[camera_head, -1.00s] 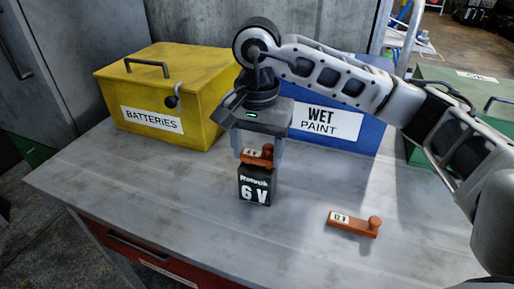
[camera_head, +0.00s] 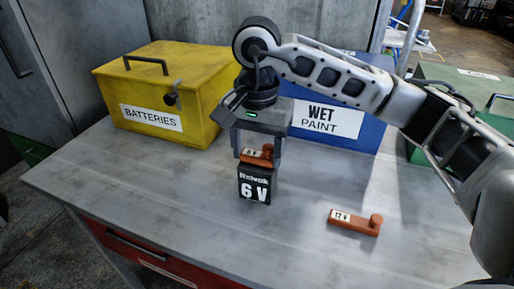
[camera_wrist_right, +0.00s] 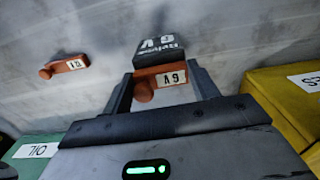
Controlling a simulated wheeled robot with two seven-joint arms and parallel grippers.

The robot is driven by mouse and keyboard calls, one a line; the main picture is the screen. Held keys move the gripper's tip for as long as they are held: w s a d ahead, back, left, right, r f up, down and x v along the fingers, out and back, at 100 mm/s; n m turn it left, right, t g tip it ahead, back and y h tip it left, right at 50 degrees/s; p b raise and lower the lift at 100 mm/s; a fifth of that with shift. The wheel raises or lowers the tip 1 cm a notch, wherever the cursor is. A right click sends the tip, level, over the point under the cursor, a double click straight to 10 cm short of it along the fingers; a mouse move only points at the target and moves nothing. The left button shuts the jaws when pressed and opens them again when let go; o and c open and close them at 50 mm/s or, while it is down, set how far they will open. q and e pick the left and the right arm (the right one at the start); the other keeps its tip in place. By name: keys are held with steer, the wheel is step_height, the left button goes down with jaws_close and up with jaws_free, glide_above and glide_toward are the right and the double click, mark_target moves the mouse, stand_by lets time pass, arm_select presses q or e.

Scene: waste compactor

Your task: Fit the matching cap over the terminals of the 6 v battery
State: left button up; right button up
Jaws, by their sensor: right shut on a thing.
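The 6 V battery (camera_head: 254,188) is a black block standing upright on the grey bench. An orange-brown cap with a 6 V label (camera_head: 256,154) sits at the battery's top, level, between the fingers of my right gripper (camera_head: 257,158). The right gripper points down from above and is shut on this cap. In the right wrist view the cap (camera_wrist_right: 163,83) lies between the fingertips, against the battery (camera_wrist_right: 158,47). The terminals are hidden, so I cannot tell how fully the cap is seated. Another orange-brown cap, labelled 12 V (camera_head: 353,223), lies on the bench to the right. My left gripper is not in view.
A yellow BATTERIES box (camera_head: 165,92) stands at the back left. A blue WET PAINT box (camera_head: 343,121) stands behind my right gripper, and a green box (camera_head: 465,92) is at the back right. The bench (camera_head: 160,200) is clear at front left.

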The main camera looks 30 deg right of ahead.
arm_select(q)
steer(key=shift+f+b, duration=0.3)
steer(key=shift+b, duration=0.05)
arm_select(e)
steer(key=shift+f, duration=0.2)
steer(key=o, duration=1.4)
steer(key=shift+c, duration=0.2)
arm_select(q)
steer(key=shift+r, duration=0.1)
arm_select(e)
steer(key=shift+r, duration=0.1)
steer(key=shift+r+p, duration=1.65)
steer(key=shift+r, duration=1.05)
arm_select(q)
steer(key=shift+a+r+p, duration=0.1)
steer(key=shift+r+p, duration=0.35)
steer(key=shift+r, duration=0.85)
arm_select(e)
steer(key=shift+r, duration=0.75)
